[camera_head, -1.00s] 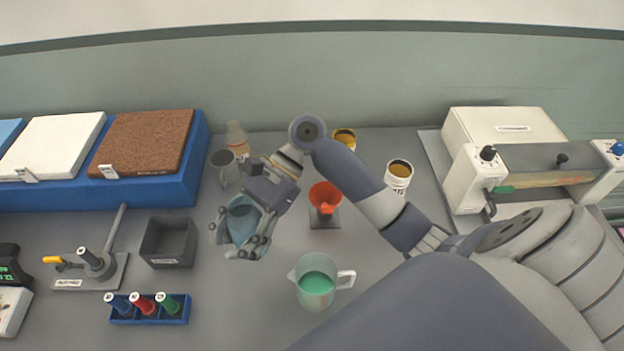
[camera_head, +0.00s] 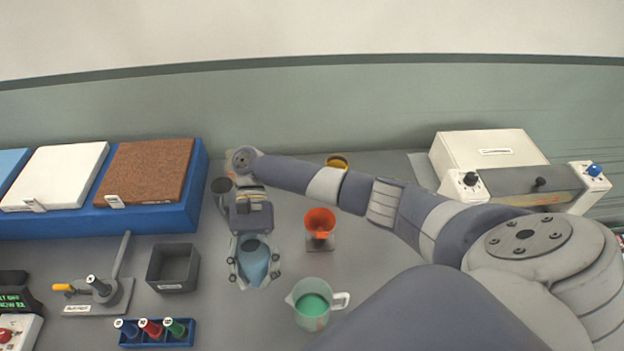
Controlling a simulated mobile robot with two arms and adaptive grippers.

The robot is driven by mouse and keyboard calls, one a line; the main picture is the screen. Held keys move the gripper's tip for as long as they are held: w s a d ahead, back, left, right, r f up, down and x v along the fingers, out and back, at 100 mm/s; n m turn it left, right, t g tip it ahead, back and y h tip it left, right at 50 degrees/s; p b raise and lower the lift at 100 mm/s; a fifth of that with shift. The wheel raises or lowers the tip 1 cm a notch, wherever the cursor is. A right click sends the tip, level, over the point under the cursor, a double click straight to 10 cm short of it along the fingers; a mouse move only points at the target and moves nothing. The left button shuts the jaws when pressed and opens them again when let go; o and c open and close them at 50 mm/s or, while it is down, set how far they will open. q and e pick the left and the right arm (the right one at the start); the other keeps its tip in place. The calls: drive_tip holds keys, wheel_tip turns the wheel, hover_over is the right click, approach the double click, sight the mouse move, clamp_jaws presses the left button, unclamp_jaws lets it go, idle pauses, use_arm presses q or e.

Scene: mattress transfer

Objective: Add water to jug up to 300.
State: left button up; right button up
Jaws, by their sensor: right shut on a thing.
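The jug (camera_head: 312,304) is clear with a white handle on its right and green liquid inside. It stands on the table at the front middle; its scale marks are too small to read. My right gripper (camera_head: 254,278) is shut on a blue vessel (camera_head: 254,260), with fingers on both sides of it. The vessel is to the left of the jug and a little farther back, apart from it. Its open top shows, and I cannot tell whether it touches the table. My left gripper is not in view.
An orange funnel (camera_head: 320,223) on a stand is behind the jug. A dark grey box (camera_head: 172,268) and a rack of colored bottles (camera_head: 155,333) are to the left. A grey mug (camera_head: 222,187) is partly hidden by my arm. A white machine (camera_head: 495,160) stands at the back right.

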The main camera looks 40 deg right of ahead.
drive_tip(key=d, duration=0.1)
drive_tip(key=d+f+n+p, duration=0.1)
drive_tip(key=d+f+h, duration=0.1)
drive_tip(key=shift+w+d+g, duration=0.15)
drive_tip(key=shift+w+g, duration=0.1)
drive_tip(key=shift+g, duration=0.15)
drive_tip(key=shift+d+f+n+h+p, duration=0.3)
drive_tip(key=shift+d+f+n+p, duration=0.15)
drive_tip(key=shift+d, duration=0.35)
drive_tip(key=shift+s+r, duration=0.1)
drive_tip(key=shift+s+d+r+n+t, duration=0.1)
drive_tip(key=shift+s+r+n+t, duration=0.15)
drive_tip(key=shift+t, duration=0.7)
drive_tip(key=shift+s+a+r+n+t, duration=0.15)
drive_tip(key=shift+n+t, duration=0.25)
drive_tip(key=shift+t, duration=0.6)
drive_tip(key=shift+s+d+r+n+t, duration=0.15)
drive_tip(key=shift+s+n+t, duration=0.15)
drive_tip(key=shift+t, duration=0.65)
drive_tip(key=shift+r+t, duration=0.1)
drive_tip(key=shift+t, duration=0.2)
drive_tip(key=shift+w+f+n+t, duration=0.1)
drive_tip(key=shift+f+n+t, duration=0.25)
drive_tip(key=shift+t, duration=0.45)
